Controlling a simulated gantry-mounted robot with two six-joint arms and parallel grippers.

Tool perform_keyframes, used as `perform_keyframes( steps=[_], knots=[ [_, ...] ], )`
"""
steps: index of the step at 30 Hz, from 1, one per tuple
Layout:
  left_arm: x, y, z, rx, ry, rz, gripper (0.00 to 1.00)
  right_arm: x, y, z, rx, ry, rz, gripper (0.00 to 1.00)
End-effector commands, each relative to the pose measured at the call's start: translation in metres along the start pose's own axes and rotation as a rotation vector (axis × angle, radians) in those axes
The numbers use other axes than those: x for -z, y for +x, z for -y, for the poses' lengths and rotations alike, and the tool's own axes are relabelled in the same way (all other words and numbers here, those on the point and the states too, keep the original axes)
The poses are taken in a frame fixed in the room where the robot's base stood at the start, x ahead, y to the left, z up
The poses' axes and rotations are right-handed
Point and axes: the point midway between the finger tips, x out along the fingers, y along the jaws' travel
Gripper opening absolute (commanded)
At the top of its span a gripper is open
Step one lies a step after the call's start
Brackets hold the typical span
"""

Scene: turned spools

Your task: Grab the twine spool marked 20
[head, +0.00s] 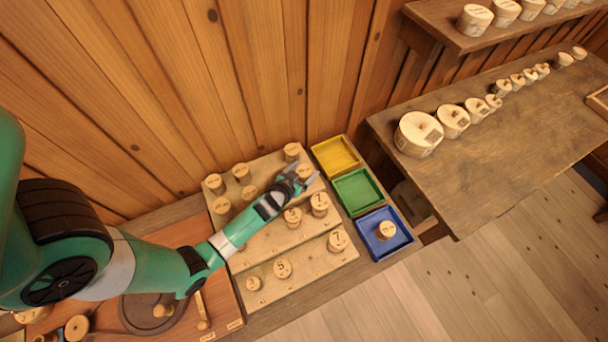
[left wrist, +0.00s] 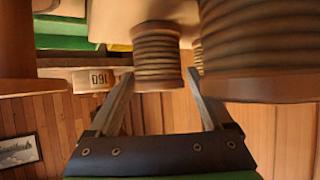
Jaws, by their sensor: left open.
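Several wooden spools stand in rows on a stepped board (head: 300,262); I cannot make out a 20 on any of them. My left gripper (head: 300,179) is open over the back right of the board, close to a spool (head: 305,171) by its fingers. In the left wrist view a twine-wound spool (left wrist: 156,55) shows beyond and between the open fingertips (left wrist: 160,85), with no grip on it. A larger wound spool (left wrist: 255,50) is close by the right finger. A marked label (left wrist: 99,79) shows upside down and is hard to read. My right gripper is not in view.
Yellow (head: 336,155), green (head: 358,192) and blue (head: 384,233) trays stand right of the board. A side table (head: 500,150) bears several discs. The plank wall rises close behind the board.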

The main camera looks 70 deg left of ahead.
Motion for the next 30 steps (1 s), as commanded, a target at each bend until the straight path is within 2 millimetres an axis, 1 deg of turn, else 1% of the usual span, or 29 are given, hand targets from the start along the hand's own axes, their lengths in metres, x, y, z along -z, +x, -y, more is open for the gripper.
perform_keyframes(
  steps=[1,4,7,12,14,15,20,24,25,30],
  knots=[
    [0.002,0.010,-0.001,0.000,-0.001,-0.002,0.84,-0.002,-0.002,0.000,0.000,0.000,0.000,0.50],
    [0.000,0.025,-0.001,0.001,-0.001,0.000,0.84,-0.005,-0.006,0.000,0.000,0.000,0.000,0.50],
    [0.001,0.029,-0.001,0.000,-0.001,0.000,0.84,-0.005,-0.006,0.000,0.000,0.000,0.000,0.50],
    [0.001,0.029,-0.001,0.000,-0.001,0.000,0.84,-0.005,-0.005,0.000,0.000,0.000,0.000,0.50],
    [0.001,0.029,-0.001,0.000,-0.001,0.000,0.73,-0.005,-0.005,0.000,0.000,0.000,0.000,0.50],
    [0.001,0.029,-0.001,0.000,-0.001,0.000,0.66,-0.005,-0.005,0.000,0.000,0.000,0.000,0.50],
    [0.001,0.028,-0.001,0.000,0.000,0.000,0.37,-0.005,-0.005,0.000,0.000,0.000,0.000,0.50],
    [0.001,0.028,-0.001,0.000,0.000,0.000,0.12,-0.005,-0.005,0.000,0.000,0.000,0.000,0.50],
    [0.002,0.028,-0.001,0.000,0.000,-0.001,0.11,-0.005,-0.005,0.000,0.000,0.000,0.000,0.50],
    [0.002,0.028,-0.001,0.000,0.000,-0.001,0.10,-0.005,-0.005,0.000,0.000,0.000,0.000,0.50]
  ],
)
